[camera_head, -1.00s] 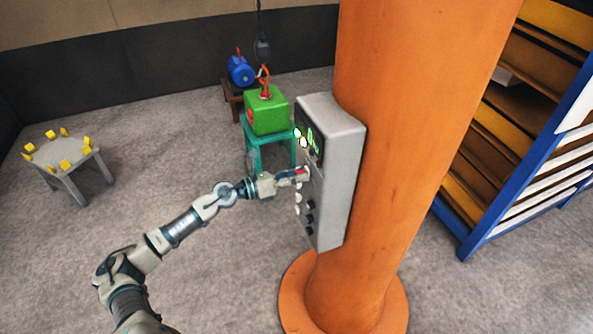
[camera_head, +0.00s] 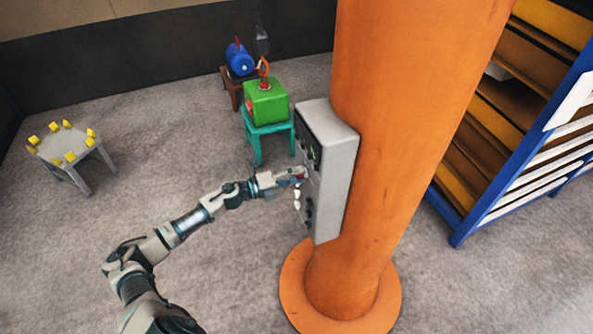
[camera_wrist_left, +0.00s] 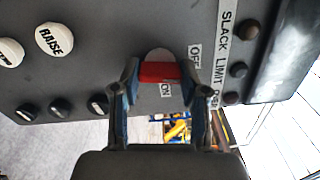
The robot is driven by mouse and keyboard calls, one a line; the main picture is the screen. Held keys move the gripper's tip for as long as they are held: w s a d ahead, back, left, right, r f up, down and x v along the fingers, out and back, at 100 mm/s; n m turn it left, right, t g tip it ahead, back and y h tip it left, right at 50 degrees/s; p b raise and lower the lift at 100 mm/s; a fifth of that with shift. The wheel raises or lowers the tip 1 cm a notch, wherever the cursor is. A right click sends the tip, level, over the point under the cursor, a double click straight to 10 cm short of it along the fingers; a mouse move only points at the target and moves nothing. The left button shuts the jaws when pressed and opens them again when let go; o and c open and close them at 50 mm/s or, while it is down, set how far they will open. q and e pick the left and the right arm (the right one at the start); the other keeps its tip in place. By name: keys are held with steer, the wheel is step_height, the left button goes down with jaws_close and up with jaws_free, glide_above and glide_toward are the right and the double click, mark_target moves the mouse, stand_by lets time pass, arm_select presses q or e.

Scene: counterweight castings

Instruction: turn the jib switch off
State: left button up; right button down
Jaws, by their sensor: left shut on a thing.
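The jib switch is a red handle (camera_wrist_left: 160,72) on the grey control box (camera_head: 334,165), which is fixed to the orange column. In the left wrist view the OFF label (camera_wrist_left: 195,55) and the ON label (camera_wrist_left: 166,88) sit beside it. My left gripper (camera_head: 301,174) is at the box's front face. In the left wrist view its two fingers (camera_wrist_left: 160,75) are shut on the red handle, one on each side. The switch's round base is partly hidden behind the handle. My right gripper is not in view.
White RAISE button (camera_wrist_left: 55,39) and dark knobs (camera_wrist_left: 60,107) are close to the switch. Behind are a green block (camera_head: 266,101) on a teal stand and a blue motor (camera_head: 239,61). A grey table (camera_head: 70,153) is left; a blue-framed shelf (camera_head: 468,225) is right.

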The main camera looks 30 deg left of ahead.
arm_select(q)
steer(key=shift+w+a+r+n+p, duration=0.1)
steer(key=shift+n+p, duration=0.3)
steer(key=shift+n, duration=0.15)
steer(key=shift+w+a+r+n+p, duration=0.1)
steer(key=shift+n+p, duration=0.3)
steer(key=shift+n, duration=0.15)
steer(key=shift+f, duration=0.1)
steer(key=o, duration=1.1)
steer(key=shift+o, duration=0.2)
steer(key=shift+f, duration=0.2)
steer(key=shift+a, duration=0.15)
steer(key=v, duration=1.2)
